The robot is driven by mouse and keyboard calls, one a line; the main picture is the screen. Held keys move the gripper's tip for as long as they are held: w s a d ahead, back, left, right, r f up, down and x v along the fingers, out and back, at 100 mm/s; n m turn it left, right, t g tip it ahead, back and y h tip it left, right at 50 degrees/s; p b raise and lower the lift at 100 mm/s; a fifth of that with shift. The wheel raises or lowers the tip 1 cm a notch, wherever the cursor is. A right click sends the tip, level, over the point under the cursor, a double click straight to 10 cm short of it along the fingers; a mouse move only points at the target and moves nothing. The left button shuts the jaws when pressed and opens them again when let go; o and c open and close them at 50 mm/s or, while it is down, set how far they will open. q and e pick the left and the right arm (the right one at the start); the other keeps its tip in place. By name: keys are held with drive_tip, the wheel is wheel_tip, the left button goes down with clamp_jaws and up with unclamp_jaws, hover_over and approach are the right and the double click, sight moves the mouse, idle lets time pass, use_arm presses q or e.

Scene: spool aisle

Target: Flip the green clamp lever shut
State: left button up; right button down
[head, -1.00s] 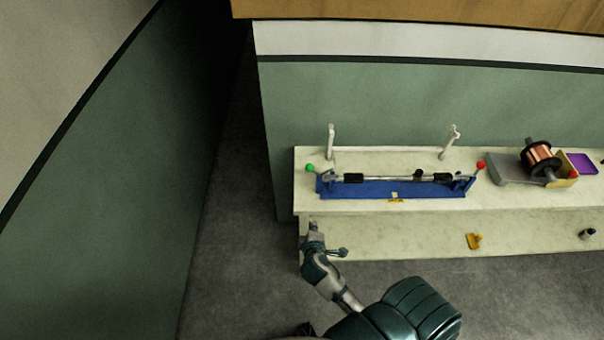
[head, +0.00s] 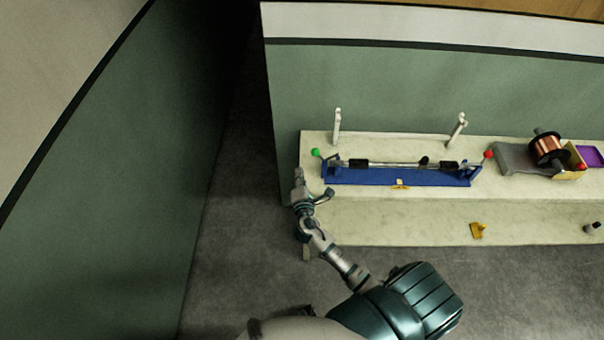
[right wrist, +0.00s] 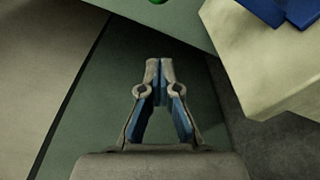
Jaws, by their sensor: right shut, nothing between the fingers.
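The green clamp lever knob (head: 316,152) stands at the left end of the blue fixture (head: 400,177) on the bench top. Its lever leans out to the left, over the bench's left edge. A shaft (head: 390,164) with black collars lies along the fixture. My right gripper (head: 298,172) is shut and empty, just left of the bench edge, below and left of the green knob and apart from it. In the right wrist view the closed fingertips (right wrist: 159,62) point up toward the green knob (right wrist: 157,2), which is cut off by the top edge. My left gripper is not seen.
A red-knobbed lever (head: 488,154) is at the fixture's right end. Two white posts (head: 337,126) stand behind it. A copper spool (head: 547,149) and a purple tray (head: 590,156) are at right. A yellow piece (head: 477,231) lies on the lower shelf. Floor left of the bench is clear.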

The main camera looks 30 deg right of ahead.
sight(316, 153)
drive_tip(key=x, duration=0.8)
drive_tip(key=s, duration=0.1)
drive_tip(key=s+d+r+p, duration=0.1)
drive_tip(key=s+d+p, duration=0.1)
drive_tip(key=shift+s+d+r, duration=0.2)
drive_tip(key=shift+d+r, duration=0.05)
drive_tip(key=shift+r, duration=0.1)
drive_tip(key=shift+w, duration=0.1)
drive_tip(key=shift+d+r+m+b, duration=0.15)
drive_tip(key=shift+r+m+b, duration=0.2)
drive_tip(key=shift+m, duration=0.35)
drive_tip(key=m+b, duration=0.1)
drive_tip(key=s+d+r+m+b, duration=0.1)
drive_tip(key=m, duration=0.1)
drive_tip(key=m+b, duration=0.1)
drive_tip(key=shift+s+d+r+m+t, duration=0.25)
drive_tip(key=shift+d+r+m+t, duration=0.05)
drive_tip(key=shift+d+r+t, duration=0.1)
drive_tip(key=shift+s+d+r+m+b, duration=0.2)
drive_tip(key=shift+d+m+b, duration=0.15)
drive_tip(key=shift+m, duration=0.35)
drive_tip(key=shift+s+d+r+m+b, duration=0.2)
drive_tip(key=shift+d+m+b, duration=0.15)
drive_tip(key=shift+m, duration=0.35)
drive_tip(key=shift+h, duration=0.3)
